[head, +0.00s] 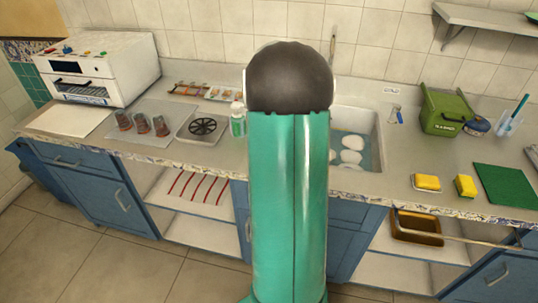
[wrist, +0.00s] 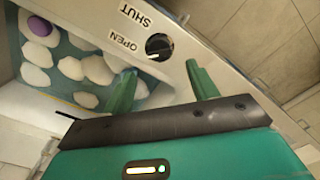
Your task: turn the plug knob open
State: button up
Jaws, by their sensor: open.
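The plug knob (wrist: 158,46) is a round black dial on the pale panel beside the sink, in the wrist view. The printed words OPEN (wrist: 124,41) and SHUT (wrist: 137,16) stand left of it. Which word the knob points to is too small to tell. My gripper (wrist: 162,68) is open, its two green fingers spread with the knob just beyond the gap between their tips. The fingers appear apart from the knob. In the head view my arm hides the knob and gripper.
The sink (head: 360,140) holds water and several white round dishes, plus a purple item (wrist: 40,26). A green bin (head: 446,110), yellow sponges (head: 427,182) and a green mat (head: 505,184) lie to the right.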

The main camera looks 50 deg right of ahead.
notch_tip(320, 180, up, 6)
jog(key=shift+r, duration=0.15)
dwell(0.4)
